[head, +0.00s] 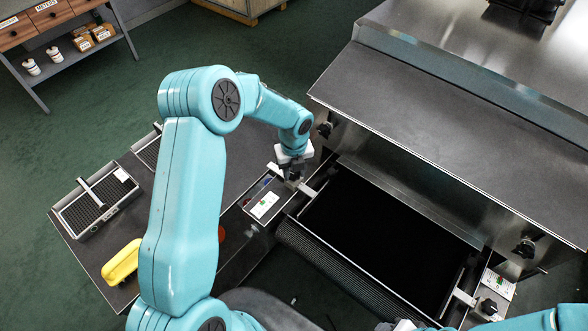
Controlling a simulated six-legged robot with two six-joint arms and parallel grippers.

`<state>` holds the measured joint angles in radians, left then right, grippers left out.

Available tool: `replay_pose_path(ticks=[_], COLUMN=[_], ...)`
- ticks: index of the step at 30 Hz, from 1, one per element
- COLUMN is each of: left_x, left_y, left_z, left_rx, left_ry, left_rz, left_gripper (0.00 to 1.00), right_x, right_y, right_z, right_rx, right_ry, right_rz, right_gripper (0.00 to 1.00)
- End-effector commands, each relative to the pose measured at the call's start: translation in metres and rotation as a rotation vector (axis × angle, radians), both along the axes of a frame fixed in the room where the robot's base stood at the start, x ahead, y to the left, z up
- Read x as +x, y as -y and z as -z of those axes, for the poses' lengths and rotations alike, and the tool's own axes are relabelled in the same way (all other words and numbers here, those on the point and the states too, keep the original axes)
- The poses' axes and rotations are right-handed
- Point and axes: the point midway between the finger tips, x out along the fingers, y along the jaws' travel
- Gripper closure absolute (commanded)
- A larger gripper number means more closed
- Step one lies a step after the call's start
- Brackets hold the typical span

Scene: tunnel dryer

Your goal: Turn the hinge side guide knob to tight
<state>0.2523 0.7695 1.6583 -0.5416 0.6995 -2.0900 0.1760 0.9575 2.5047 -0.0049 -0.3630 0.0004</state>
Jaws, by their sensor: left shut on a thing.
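My left gripper (292,174) reaches down over the left end of the conveyor. It is shut on a small dark side guide knob (293,183), which it mostly hides, so the knob's pointer direction cannot be read. The knob sits by a bracket arm of the left side guide (309,192), next to a box with a white and green label (264,205). A second black knob (489,306) is at the right side guide (464,296); no gripper is on it. My right arm shows along the bottom right edge; its gripper (403,326) is barely visible and its jaws cannot be made out.
The dryer hood (440,120) rises behind the black belt (380,240). Black hood knobs (325,129) and (525,248) stick out near the side guides. A dark table (130,180) at left holds a mesh-topped box (97,205) and a yellow object (121,262).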

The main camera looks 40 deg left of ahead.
Motion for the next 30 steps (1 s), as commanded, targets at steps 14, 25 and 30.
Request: replay_pose_path(ticks=[14,25,30], left_x=[0.0025,0.0028,0.0029], left_y=[-0.0013,-0.0014,-0.0014], left_z=[-0.0028,-0.0029,-0.0030], left_rx=[0.003,0.003,0.003], left_ry=[0.008,0.010,0.010], left_rz=[0.184,0.197,0.196], left_gripper=[0.93,0.93,0.46], right_x=[0.0000,0.0000,0.0000], right_y=[0.0000,0.0000,0.0000], right_z=[-0.0034,-0.0035,-0.0035], right_rx=[0.000,0.000,0.000], right_ry=[0.000,0.000,0.000], right_rz=[0.000,0.000,0.000], right_gripper=[0.61,0.61,0.61])
